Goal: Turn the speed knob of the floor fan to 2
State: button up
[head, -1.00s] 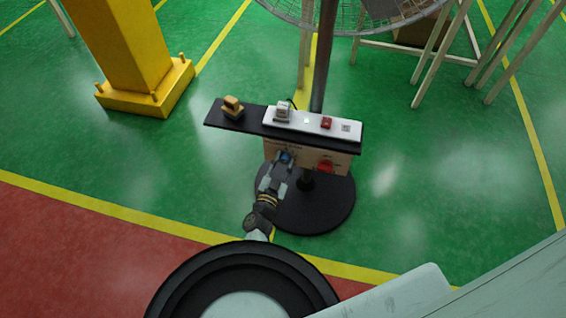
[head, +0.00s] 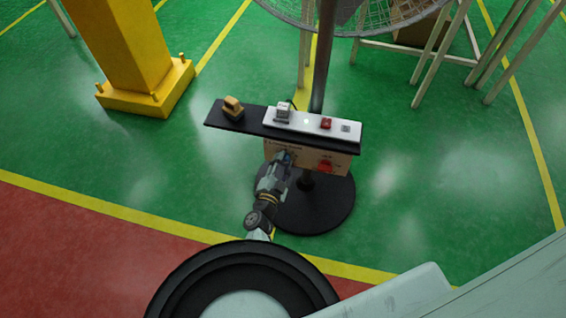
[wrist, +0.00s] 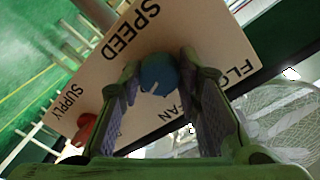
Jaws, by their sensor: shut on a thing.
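The floor fan has a wire cage (head: 350,27), a dark pole (head: 322,70) and a round black base (head: 318,215). Its tan control panel (head: 338,158) faces me under a black shelf. In the wrist view the panel (wrist: 105,75) appears tilted, with the word SPEED above the blue speed knob (wrist: 156,72). My gripper (wrist: 158,66) is shut on this knob, one finger on each side. In the head view my gripper (head: 285,160) is at the panel's left part and hides the knob mostly. The knob's setting cannot be read.
A red knob (head: 325,166) marked SUPPLY sits on the panel's right part. The black shelf (head: 250,122) above carries a yellow-topped item (head: 233,106) and a white strip (head: 300,120) with small devices. A yellow column (head: 125,55) stands left.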

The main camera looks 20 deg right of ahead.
jog(key=shift+m, duration=0.8)
jog(key=o, duration=1.1)
jog(key=shift+o, duration=0.2)
jog(key=shift+r, duration=0.1)
notch_tip(320, 180, up, 10)
jog(key=shift+f, duration=0.1)
